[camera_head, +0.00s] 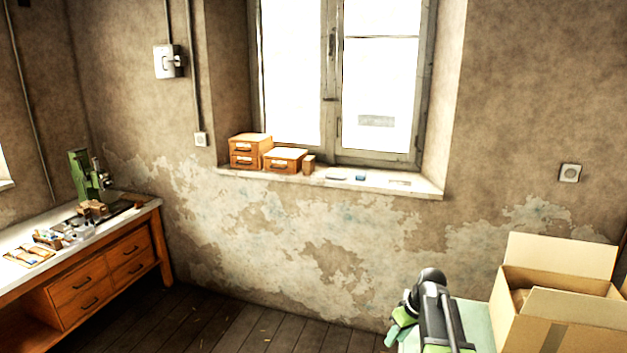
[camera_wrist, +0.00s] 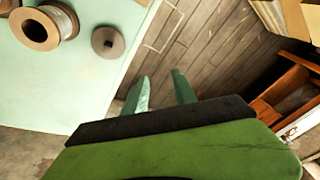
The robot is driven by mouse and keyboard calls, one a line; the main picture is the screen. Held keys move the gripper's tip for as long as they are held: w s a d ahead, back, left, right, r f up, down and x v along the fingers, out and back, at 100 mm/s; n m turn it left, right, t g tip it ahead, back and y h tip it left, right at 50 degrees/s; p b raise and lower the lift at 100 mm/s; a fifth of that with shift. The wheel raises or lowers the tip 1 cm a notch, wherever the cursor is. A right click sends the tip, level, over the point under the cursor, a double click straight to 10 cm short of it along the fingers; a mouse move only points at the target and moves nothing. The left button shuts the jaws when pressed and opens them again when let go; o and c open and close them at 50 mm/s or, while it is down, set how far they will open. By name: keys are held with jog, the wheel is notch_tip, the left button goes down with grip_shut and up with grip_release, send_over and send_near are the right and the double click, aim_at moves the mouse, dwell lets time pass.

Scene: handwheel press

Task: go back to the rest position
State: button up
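My gripper (camera_wrist: 160,88) shows in the wrist view with its two green fingers apart and nothing between them. The wooden floor shows past the fingertips. In the head view my gripper (camera_head: 400,326) is at the lower right, beside a pale green tabletop (camera_head: 478,322); its fingers are too small there to judge. A green press (camera_head: 80,176) stands at the back of the workbench on the left, far from my gripper.
The wrist view shows a spool (camera_wrist: 44,27) and a round grey-brown piece (camera_wrist: 108,42) on the tabletop. An open cardboard box (camera_head: 560,310) stands at the right. The workbench (camera_head: 100,278) carries small items. Wooden boxes (camera_head: 250,150) sit on the windowsill. Floor between is clear.

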jog(key=s+a+f+g+h+b, duration=0.15)
jog(key=s+a, duration=0.25)
jog(key=a, duration=0.4)
jog(key=s+a+f+y, duration=0.1)
jog(key=s+a+f, duration=0.15)
jog(key=a, duration=0.55)
jog(key=s+m, duration=0.1)
jog(key=s+d+m+h, duration=0.1)
jog(key=s+m, duration=0.1)
jog(key=s+d+m+h, duration=0.1)
jog(key=s, duration=0.1)
jog(key=shift+d+r, duration=0.2)
jog(key=shift+r, duration=0.15)
